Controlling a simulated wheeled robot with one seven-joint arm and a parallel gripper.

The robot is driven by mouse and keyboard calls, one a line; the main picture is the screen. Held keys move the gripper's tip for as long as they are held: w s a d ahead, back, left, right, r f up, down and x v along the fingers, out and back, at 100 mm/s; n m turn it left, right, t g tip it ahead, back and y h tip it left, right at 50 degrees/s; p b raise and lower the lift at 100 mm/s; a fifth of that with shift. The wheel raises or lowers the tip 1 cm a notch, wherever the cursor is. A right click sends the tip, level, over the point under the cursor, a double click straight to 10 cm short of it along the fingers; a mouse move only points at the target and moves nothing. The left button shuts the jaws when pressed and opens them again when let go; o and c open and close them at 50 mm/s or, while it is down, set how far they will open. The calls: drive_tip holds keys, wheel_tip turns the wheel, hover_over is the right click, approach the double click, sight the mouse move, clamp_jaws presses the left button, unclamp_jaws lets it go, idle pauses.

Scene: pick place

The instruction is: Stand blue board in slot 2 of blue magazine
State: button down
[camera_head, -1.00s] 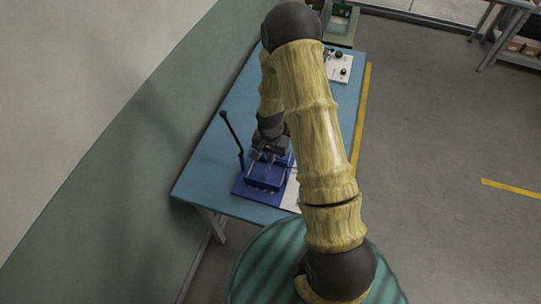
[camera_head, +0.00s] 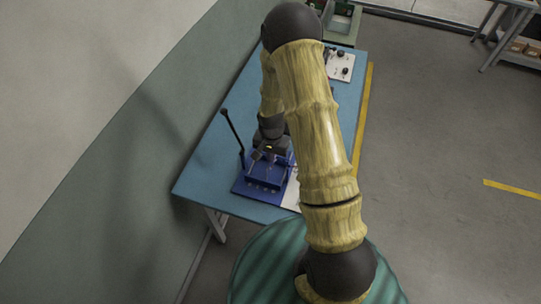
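A blue fixture (camera_head: 264,185), which may be the blue magazine, stands on a blue base near the table's near left corner. Small light marks show along its front, but I cannot make out its slots. My gripper (camera_head: 265,156) points down just above and behind the front of this fixture. Its fingers are small and partly lost against the blue, so I cannot tell their gap. I cannot make out a separate blue board, either in the gripper or in the fixture.
A black lever (camera_head: 232,131) rises left of the fixture. A white sheet (camera_head: 291,196) lies right of it. A white panel with black knobs (camera_head: 341,65) and a green tray (camera_head: 343,22) stand at the far end. The blue table (camera_head: 205,172) is clear at left.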

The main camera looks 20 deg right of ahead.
drive_tip(key=shift+f+b, duration=0.85)
drive_tip(key=shift+f, duration=0.35)
idle(0.6)
drive_tip(key=c, duration=1.6)
unclamp_jaws()
drive_tip(key=shift+c, duration=1)
drive_tip(key=shift+r, duration=0.1)
drive_tip(key=shift+r+p, duration=2.85)
drive_tip(key=shift+r, duration=1.05)
